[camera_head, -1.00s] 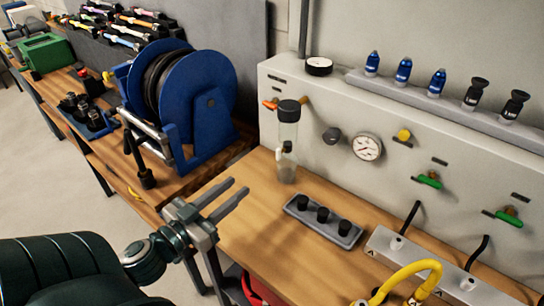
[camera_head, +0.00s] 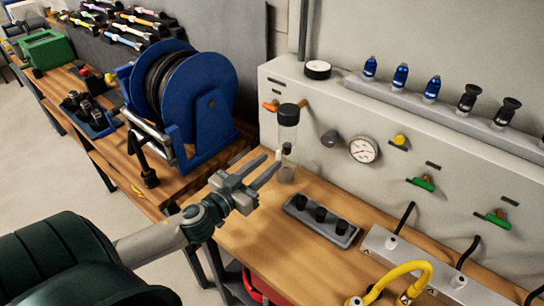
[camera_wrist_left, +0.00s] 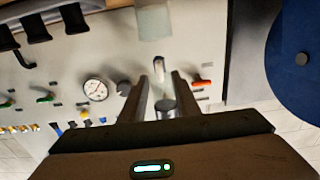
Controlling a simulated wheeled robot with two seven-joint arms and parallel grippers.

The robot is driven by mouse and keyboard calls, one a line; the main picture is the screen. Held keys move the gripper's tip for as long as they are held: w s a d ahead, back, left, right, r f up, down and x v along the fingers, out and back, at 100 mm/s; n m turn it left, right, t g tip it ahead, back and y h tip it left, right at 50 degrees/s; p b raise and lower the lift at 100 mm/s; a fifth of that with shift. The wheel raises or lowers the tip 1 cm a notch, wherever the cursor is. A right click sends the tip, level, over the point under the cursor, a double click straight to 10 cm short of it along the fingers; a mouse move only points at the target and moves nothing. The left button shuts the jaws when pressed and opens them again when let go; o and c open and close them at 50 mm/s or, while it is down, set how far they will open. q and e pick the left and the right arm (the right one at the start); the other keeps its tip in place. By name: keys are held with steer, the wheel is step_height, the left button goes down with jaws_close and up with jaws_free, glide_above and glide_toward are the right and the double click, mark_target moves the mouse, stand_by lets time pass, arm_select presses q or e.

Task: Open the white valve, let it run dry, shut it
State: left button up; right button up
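The white valve (camera_head: 279,154) is a small pale lever on the clear upright cylinder with a black cap (camera_head: 288,118), at the panel's left end. A clear cup (camera_head: 287,173) is below it, partly covered by my fingers. My left gripper (camera_head: 274,161) is open, its fingertips at the valve's height and close to it. In the left wrist view the white valve (camera_wrist_left: 158,68) shows between and just beyond the open fingertips (camera_wrist_left: 160,76). I cannot tell whether they touch it. No liquid level is clear to see. My right gripper is not in view.
A grey tray with black pegs (camera_head: 322,220) lies on the bench right of my gripper. A blue hose reel (camera_head: 205,110) stands at left. The panel holds a gauge (camera_head: 364,150), an orange lever (camera_head: 270,107) and green levers (camera_head: 422,184). A yellow hose (camera_head: 410,268) curves in front.

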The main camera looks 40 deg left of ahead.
mark_target(280, 154)
arm_select(q)
steer(key=shift+w+d+p, duration=0.15)
steer(key=shift+w+p, duration=0.2)
steer(key=shift+w, duration=1.05)
jaws_close()
